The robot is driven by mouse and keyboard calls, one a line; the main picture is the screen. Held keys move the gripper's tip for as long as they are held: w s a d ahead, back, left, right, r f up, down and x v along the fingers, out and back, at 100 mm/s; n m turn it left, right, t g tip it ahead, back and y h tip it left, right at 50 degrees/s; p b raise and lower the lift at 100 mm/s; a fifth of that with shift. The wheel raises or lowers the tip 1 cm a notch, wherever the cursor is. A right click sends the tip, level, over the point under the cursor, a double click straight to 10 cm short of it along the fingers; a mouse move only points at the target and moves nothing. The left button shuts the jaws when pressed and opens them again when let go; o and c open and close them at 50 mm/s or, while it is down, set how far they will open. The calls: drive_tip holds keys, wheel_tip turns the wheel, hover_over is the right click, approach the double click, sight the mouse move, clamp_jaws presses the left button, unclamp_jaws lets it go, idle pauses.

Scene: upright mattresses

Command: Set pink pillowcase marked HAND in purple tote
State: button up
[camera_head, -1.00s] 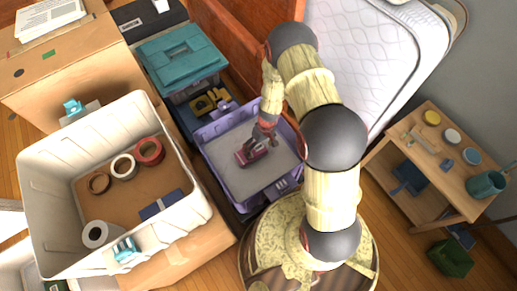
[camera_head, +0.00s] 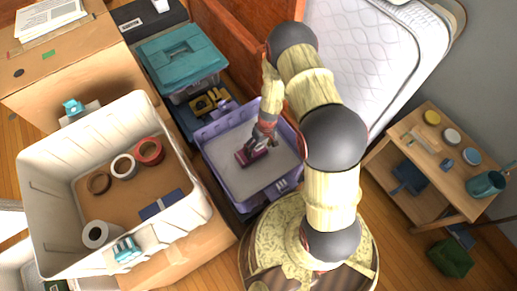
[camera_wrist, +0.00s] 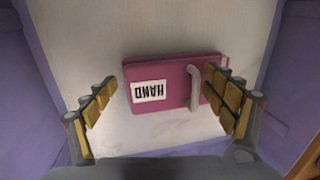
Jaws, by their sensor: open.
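The pink pillowcase marked HAND (camera_wrist: 172,84) lies flat on the pale floor of the purple tote (camera_wrist: 275,100). It has a white label and a light strap across it. In the head view the pillowcase (camera_head: 250,155) is in the middle of the purple tote (camera_head: 223,183), partly hidden by my gripper. My gripper (camera_wrist: 163,92) is open, one finger apart from the pillowcase's left side and the other at or over its right end; I cannot tell if that one touches. In the head view my gripper (camera_head: 259,146) is down inside the tote.
A white bin (camera_head: 40,170) with tape rolls and a dark blue item stands left. A teal-lidded box (camera_head: 180,55) is behind the tote. Upright mattresses (camera_head: 375,50) and a small wooden shelf (camera_head: 460,190) stand right.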

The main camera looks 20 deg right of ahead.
drive_tip(key=shift+r, duration=0.1)
drive_tip(key=shift+r+p, duration=0.7)
drive_tip(key=shift+r, duration=0.7)
wheel_tip(320, 180, up, 6)
drive_tip(key=p, duration=0.3)
idle(0.5)
